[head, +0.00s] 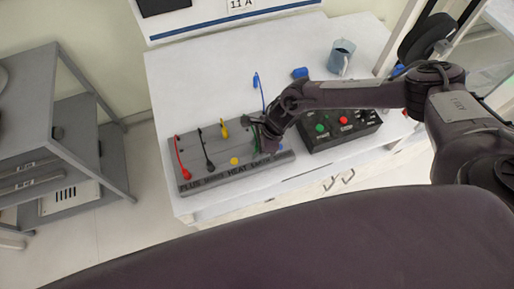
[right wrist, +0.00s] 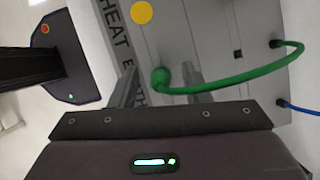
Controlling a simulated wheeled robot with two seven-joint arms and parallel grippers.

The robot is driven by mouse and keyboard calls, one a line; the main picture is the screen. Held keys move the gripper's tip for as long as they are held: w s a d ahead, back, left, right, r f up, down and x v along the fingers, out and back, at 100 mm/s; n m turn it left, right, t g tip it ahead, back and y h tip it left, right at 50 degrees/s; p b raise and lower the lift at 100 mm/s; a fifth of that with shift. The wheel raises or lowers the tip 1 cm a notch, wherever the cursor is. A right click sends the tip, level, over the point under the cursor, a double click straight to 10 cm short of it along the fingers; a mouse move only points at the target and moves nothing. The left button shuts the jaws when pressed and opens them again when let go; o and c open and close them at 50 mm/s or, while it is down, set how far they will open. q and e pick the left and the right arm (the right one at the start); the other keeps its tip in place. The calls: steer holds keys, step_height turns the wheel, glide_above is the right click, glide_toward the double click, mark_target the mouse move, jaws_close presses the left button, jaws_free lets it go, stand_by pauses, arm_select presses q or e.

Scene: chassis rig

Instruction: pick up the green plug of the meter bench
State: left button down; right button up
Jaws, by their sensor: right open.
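The green plug (right wrist: 160,79) stands on the grey meter bench (right wrist: 205,30), beside the printed HEAT and EARTH lettering. A green cable (right wrist: 235,75) arches from it to a dark socket at the right of the wrist view. My right gripper (right wrist: 160,86) is open, with one finger on either side of the plug; I cannot tell whether they touch it. In the head view my right gripper (head: 262,137) is over the right part of the meter bench (head: 210,182) and hides most of the green plug. My left gripper is not in view.
Red (head: 181,158), black (head: 206,150) and yellow (head: 224,129) leads are on the bench to the left. A blue lead (head: 258,85) stands behind. A dark control box (head: 340,135) with colored knobs is close on the right. A mug (head: 341,57) stands farther back.

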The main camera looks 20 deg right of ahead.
jaws_close()
steer(key=shift+r, duration=0.1)
